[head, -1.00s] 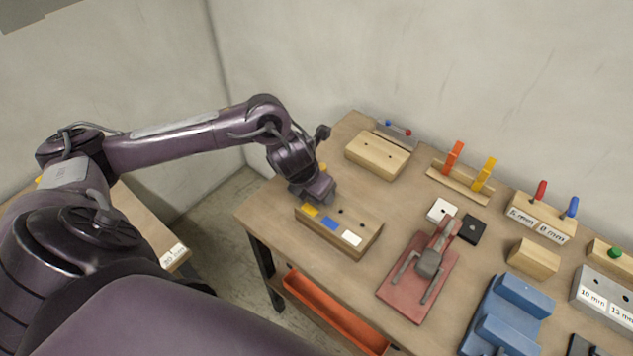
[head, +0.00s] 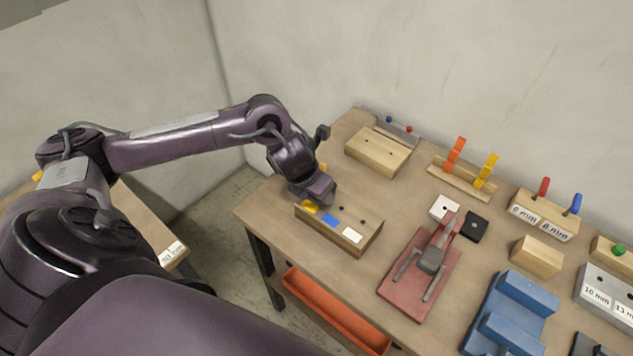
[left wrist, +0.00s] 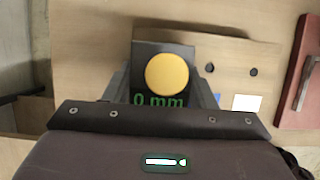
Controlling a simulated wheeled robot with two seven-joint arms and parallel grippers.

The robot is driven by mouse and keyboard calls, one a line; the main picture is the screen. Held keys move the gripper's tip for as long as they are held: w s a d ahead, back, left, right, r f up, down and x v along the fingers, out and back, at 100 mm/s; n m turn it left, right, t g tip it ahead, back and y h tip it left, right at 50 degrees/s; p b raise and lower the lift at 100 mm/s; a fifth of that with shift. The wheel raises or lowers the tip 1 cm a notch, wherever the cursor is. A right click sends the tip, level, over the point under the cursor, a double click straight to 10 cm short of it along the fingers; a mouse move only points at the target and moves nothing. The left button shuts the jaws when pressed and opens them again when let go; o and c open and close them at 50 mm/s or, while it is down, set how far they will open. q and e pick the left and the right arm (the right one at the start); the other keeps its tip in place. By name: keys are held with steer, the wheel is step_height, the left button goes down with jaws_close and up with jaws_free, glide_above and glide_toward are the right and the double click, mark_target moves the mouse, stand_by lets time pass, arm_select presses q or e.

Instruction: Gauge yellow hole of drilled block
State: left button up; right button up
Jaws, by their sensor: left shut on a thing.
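The drilled block (head: 355,247) is a wooden bar near the table's left front edge, with yellow (head: 309,206), blue and white labels. Two dark holes show beside the blue and white labels; the hole by the yellow label is hidden under my left gripper (head: 322,198). In the left wrist view, my left gripper (left wrist: 160,92) is shut on a dark gauge (left wrist: 140,62) with a round yellow top (left wrist: 167,74) and green lettering reading "0 mm", its start perhaps covered. The gauge is over the block's yellow end; its lower end is hidden, so I cannot tell whether it is inserted. My right gripper is out of view.
A wooden block (head: 375,152) stands behind the drilled block. A red plate with a grey clamp (head: 418,285) lies to the right, with white and black squares behind it. Racks with coloured pegs line the back. A blue fixture (head: 508,318) is at front right.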

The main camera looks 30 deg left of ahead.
arm_select(q)
steer(key=o, duration=1.2)
steer(key=shift+c, duration=0.2)
steer(key=v, duration=0.7)
steer(key=shift+r, duration=0.35)
steer(key=shift+s, duration=0.2)
